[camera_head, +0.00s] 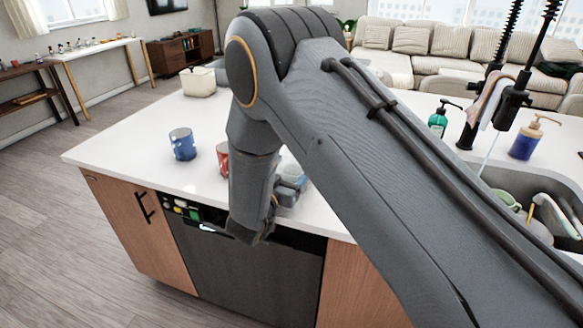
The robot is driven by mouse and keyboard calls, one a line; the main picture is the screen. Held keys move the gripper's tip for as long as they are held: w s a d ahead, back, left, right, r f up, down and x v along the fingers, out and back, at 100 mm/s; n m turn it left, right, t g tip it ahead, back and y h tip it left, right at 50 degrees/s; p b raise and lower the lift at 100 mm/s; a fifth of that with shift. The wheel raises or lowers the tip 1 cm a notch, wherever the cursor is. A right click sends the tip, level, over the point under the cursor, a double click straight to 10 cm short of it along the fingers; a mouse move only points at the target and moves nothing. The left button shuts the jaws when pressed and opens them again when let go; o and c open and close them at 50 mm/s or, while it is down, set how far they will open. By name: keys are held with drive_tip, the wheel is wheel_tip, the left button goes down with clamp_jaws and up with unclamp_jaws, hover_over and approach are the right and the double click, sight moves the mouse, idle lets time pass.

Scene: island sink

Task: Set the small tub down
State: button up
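My arm crosses the middle of the view and bends down at the front edge of the white island counter (125,148). My gripper (289,190) is mostly hidden behind my own forearm and wrist; its fingers cannot be made out. A bluish-grey shape with a little red shows there over the counter, and I cannot tell whether it is held. No small tub can be clearly identified.
The sink (540,190) at right holds dishes. A green soap bottle (438,122) and a blue dispenser (525,140) stand behind it. The counter's left part is mostly clear.

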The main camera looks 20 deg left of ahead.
drive_tip(key=shift+f, duration=0.45)
drive_tip(key=shift+f, duration=0.25)
drive_tip(key=o, duration=1.1)
drive_tip(key=shift+c, duration=0.2)
